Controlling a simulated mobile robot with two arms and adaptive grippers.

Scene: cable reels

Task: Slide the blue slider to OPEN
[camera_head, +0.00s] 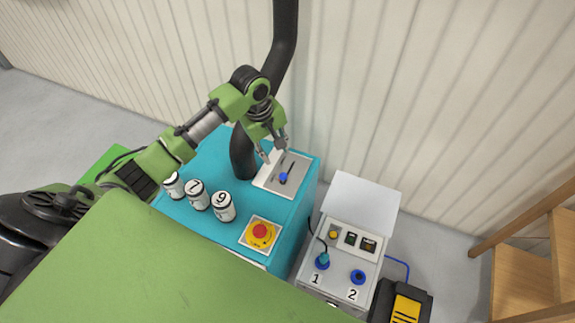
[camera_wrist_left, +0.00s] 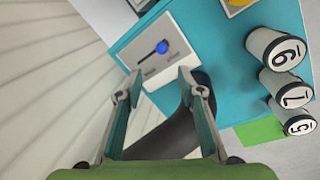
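The blue slider (camera_head: 283,177) is a small round knob on a dark slot in a light grey plate (camera_head: 263,182) on top of the teal cabinet (camera_head: 206,160). In the left wrist view the blue slider (camera_wrist_left: 162,47) sits at one end of its slot, ahead of the fingertips. No OPEN label is readable. My right gripper does not show.
Numbered white cylinders (camera_head: 198,195) and a red button on a yellow base (camera_head: 260,233) stand on the cabinet. A dark pipe (camera_head: 243,150) rises beside the plate. A grey control box (camera_head: 341,258) stands to the right; wooden steps (camera_head: 530,255) are at far right.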

